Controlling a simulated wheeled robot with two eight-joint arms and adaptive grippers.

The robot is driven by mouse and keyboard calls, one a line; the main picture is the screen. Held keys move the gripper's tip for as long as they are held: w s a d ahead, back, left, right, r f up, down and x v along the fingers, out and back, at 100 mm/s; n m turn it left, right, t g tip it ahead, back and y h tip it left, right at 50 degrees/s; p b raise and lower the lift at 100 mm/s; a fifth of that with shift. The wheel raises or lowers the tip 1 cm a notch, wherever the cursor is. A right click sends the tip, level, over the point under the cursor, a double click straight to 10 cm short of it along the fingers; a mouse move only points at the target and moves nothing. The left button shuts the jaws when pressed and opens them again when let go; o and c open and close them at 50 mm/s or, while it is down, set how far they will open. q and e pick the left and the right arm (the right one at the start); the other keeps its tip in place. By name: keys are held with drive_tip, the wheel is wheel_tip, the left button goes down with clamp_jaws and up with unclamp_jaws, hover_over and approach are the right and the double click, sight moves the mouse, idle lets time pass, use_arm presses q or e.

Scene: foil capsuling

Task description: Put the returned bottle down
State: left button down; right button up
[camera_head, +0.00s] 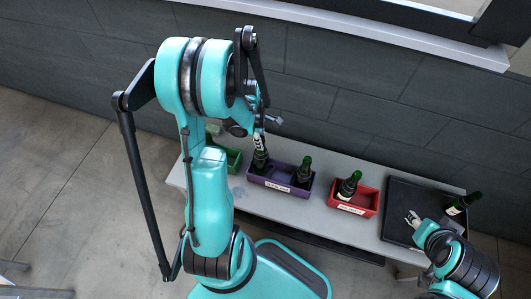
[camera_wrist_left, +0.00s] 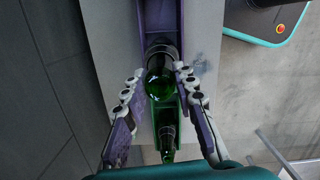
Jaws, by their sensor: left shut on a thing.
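My left gripper (camera_head: 259,133) reaches down over the left end of the purple crate (camera_head: 279,185). It is shut on a dark green bottle (camera_head: 260,160), which is roughly upright, its lower part at that end of the crate. Whether its base touches the crate floor is hidden. In the left wrist view the bottle (camera_wrist_left: 160,82) shows between the fingers of the left gripper (camera_wrist_left: 160,92). A second green bottle (camera_head: 304,170) stands in the right part of the purple crate. My right gripper (camera_head: 412,218) is over the black tray (camera_head: 400,195); its finger opening is too small to judge.
A green crate (camera_head: 234,159) is left of the purple one, partly behind my left arm. A red crate (camera_head: 363,204) with a bottle (camera_head: 349,184) stands to the right. Another bottle (camera_head: 459,205) is at the black tray's right side. The grey wall closes off the back.

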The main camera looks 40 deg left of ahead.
sight(261, 155)
use_arm(q)
wheel_tip(261, 155, down, 4)
drive_tip(key=shift+r+b, duration=0.1)
drive_tip(key=shift+b, duration=0.6)
drive_tip(key=shift+f, duration=0.4)
drive_tip(key=shift+r, duration=0.1)
drive_tip(key=c, duration=1.2)
unclamp_jaws()
